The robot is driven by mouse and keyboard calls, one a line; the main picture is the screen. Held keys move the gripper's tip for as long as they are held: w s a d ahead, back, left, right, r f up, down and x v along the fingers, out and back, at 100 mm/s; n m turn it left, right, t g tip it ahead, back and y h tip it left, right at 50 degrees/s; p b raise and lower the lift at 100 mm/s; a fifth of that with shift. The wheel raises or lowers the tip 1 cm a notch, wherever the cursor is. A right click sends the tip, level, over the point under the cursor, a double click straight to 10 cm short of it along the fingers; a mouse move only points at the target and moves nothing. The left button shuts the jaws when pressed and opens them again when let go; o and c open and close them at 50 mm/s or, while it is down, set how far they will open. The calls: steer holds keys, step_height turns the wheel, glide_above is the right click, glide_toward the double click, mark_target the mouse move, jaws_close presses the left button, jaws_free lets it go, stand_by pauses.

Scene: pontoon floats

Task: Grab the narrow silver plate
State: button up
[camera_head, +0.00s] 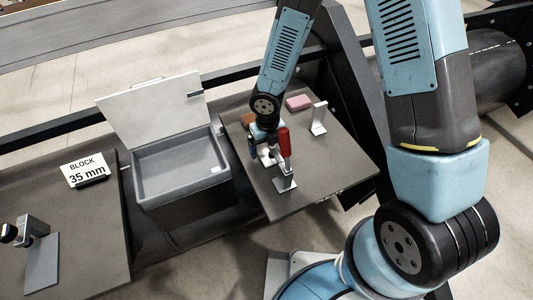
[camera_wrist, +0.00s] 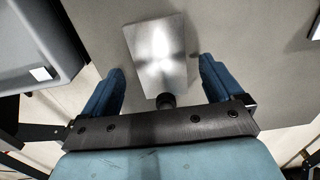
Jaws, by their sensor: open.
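A narrow silver plate (camera_wrist: 157,50) shows in the wrist view, ahead of my gripper (camera_wrist: 160,88) and in line with the gap between its blue fingers. It is a bright, brushed metal rectangle, slightly tilted in the picture, with a dark round knob at its near end. My gripper is open, with room on both sides of the plate. In the head view, my gripper (camera_head: 268,155) hangs low over the right table, and a small silver plate (camera_head: 284,184) shows just below and right of it. The fingertips are partly hidden there. I cannot tell whether they touch it.
A red upright piece (camera_head: 284,141) stands close beside my gripper. A silver bracket (camera_head: 319,118), a pink block (camera_head: 299,102) and a brown block (camera_head: 248,118) are farther back. A grey open bin (camera_head: 150,190) stands left, with a "BLOCK 35 mm" sign (camera_head: 85,170) beyond it.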

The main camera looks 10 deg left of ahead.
steer(key=shift+f, duration=0.9)
steer(key=c, duration=1.3)
